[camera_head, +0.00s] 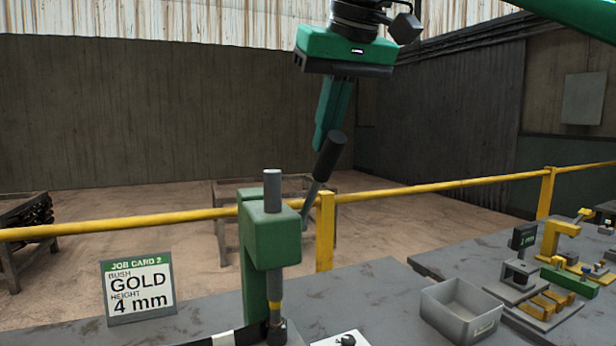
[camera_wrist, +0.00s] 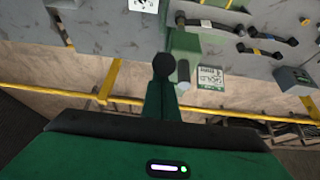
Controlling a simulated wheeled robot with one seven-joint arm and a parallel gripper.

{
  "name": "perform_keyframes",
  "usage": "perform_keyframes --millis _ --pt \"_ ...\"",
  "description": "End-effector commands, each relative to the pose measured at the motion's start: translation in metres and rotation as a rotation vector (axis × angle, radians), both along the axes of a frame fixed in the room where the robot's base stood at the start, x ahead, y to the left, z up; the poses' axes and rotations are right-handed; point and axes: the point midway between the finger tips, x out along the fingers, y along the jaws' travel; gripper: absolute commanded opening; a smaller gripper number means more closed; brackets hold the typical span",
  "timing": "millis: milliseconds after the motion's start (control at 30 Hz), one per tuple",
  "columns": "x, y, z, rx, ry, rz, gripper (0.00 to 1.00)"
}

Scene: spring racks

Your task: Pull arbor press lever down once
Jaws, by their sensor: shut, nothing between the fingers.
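The green arbor press (camera_head: 268,232) stands on the grey bench, with its grey ram (camera_head: 273,190) upright through the top. Its lever ends in a black grip (camera_head: 329,157) and slants up and to the right from the press head. My green gripper (camera_head: 320,140) hangs above the lever, fingers shut and empty, tips at or just behind the top of the grip. In the wrist view the round end of the lever grip (camera_wrist: 163,66) lies right at my fingertips (camera_wrist: 160,84); I cannot tell whether they touch. The press (camera_wrist: 185,44) shows beyond it.
A job card (camera_head: 138,288) reading gold bush, 4 mm height stands left of the press. A grey open bin (camera_head: 461,312) and yellow and green fixtures (camera_head: 560,278) are at the right. A yellow rail (camera_head: 430,187) runs behind the bench.

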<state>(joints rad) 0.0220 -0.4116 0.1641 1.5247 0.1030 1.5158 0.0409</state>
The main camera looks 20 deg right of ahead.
Motion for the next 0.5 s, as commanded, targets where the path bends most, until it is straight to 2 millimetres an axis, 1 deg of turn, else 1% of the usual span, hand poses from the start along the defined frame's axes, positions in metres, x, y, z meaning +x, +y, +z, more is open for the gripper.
perform_keyframes --millis 267,500 --pt "-0.001 0.000 -0.001 0.000 0.000 0.000 0.00" --pt "-0.011 0.000 -0.010 0.000 0.000 0.001 0.00"
